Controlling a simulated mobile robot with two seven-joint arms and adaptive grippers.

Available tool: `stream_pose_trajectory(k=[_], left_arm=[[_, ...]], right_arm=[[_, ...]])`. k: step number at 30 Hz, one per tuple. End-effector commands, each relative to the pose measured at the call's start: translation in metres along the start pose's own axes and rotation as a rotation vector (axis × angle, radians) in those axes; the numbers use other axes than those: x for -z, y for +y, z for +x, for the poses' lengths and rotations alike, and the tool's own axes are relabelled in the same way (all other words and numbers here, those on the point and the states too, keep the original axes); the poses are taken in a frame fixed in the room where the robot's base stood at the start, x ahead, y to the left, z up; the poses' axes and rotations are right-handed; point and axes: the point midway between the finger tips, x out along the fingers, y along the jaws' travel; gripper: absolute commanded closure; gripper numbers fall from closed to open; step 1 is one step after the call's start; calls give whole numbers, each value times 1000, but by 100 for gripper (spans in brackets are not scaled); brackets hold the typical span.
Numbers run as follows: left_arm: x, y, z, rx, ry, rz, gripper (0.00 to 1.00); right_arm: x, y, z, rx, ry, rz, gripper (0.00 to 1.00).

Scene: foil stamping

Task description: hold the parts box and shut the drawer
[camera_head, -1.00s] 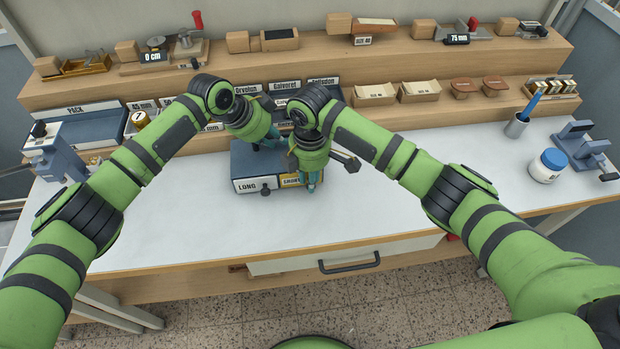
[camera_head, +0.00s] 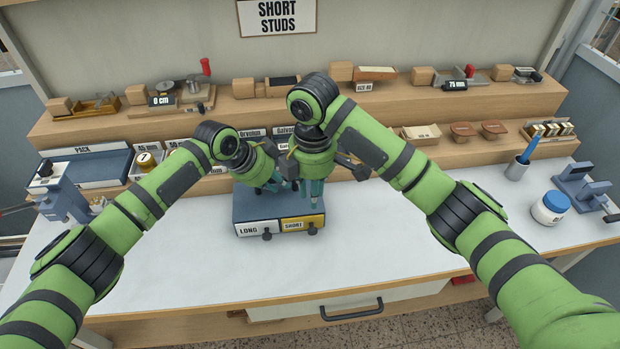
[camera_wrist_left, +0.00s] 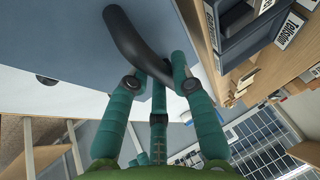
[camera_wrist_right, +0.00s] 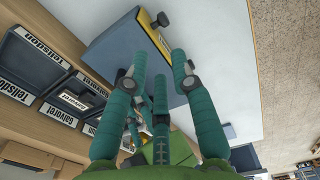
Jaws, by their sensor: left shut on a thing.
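The blue-grey parts box (camera_head: 262,204) stands on the white bench top. Its white LONG drawer front (camera_head: 250,229) and yellow SHORT drawer front (camera_head: 303,223) look level with each other; each has a dark knob. My left gripper (camera_head: 268,186) is shut on the box's curved black handle (camera_wrist_left: 132,40), seen between its fingers in the left wrist view. My right gripper (camera_head: 313,192) is above the right part of the box, with its fingers apart and nothing between them. In the right wrist view, the yellow front (camera_wrist_right: 150,32) shows beyond these fingertips (camera_wrist_right: 158,60).
Labelled bins (camera_wrist_right: 28,62) and wooden shelves (camera_head: 120,129) run behind the box. A blue press (camera_head: 62,195) is at the left. A white jar (camera_head: 550,208) and a pen cup (camera_head: 517,168) stand at the right. The bench in front of the box is clear.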

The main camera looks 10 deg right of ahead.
Motion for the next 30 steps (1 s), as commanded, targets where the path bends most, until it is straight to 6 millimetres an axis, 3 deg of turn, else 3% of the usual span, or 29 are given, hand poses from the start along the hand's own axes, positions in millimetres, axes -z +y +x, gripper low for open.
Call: stream_pose_trajectory(k=[1, 3, 16, 30], left_arm=[[0, -1, -1, 2, -1, 0, 73], [0, -1, -1, 3, -1, 0, 49], [0, -1, -7, 3, 2, 0, 49], [0, -1, -97, 5, 0, 1, 49]], right_arm=[[0, 0, 0, 0, 0, 0, 75], [0, 0, 0, 0, 0, 0, 75], [0, 0, 1, 1, 0, 0, 75], [0, 0, 1, 1, 0, 0, 75]])
